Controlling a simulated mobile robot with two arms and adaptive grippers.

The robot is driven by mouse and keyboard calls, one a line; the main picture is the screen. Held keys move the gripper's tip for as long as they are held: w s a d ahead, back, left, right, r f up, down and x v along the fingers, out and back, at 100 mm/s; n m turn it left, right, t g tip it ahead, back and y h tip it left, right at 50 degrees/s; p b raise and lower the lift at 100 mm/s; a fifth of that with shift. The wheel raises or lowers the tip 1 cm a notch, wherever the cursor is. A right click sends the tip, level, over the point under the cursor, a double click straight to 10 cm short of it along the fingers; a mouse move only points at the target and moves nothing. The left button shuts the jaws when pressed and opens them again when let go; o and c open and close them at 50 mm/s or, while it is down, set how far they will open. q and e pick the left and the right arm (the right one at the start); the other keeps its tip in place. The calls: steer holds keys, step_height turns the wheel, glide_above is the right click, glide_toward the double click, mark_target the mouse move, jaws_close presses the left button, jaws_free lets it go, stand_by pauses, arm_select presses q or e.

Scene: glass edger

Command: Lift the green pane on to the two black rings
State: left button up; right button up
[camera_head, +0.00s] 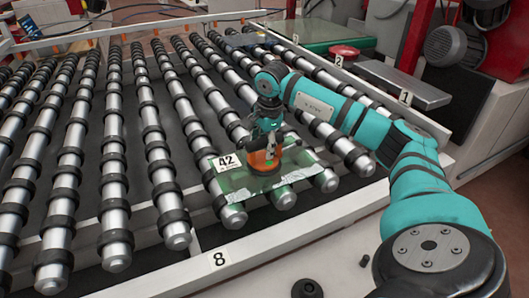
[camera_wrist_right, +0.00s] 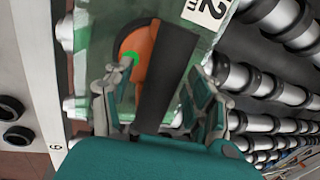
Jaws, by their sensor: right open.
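The green pane (camera_head: 235,184) is a clear, pale green sheet lying on the near ends of the rollers, with a "42" label at its left corner. An orange and black suction handle (camera_head: 262,168) stands on it; its orange disc also shows in the right wrist view (camera_wrist_right: 132,42). My right gripper (camera_head: 266,145) is open at the handle, with its fingers on either side of the black grip in the right wrist view (camera_wrist_right: 155,85). Contact cannot be told. The two black rings (camera_head: 307,288) (camera_head: 364,260) lie at the front, right of the "8" label. My left gripper is out of view.
Long steel rollers with black collars (camera_head: 113,180) fill the left and middle. A pale frame rail (camera_head: 270,243) runs along the front. A larger green plate (camera_head: 318,32), a red button (camera_head: 344,51) and a grey ledge (camera_head: 400,82) are at the back right.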

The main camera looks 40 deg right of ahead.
steer(key=shift+c, duration=0.3)
jaws_close()
steer(key=shift+w+r, duration=0.1)
steer(key=shift+r, duration=0.05)
stand_by(0.4)
steer(key=shift+r, duration=0.1)
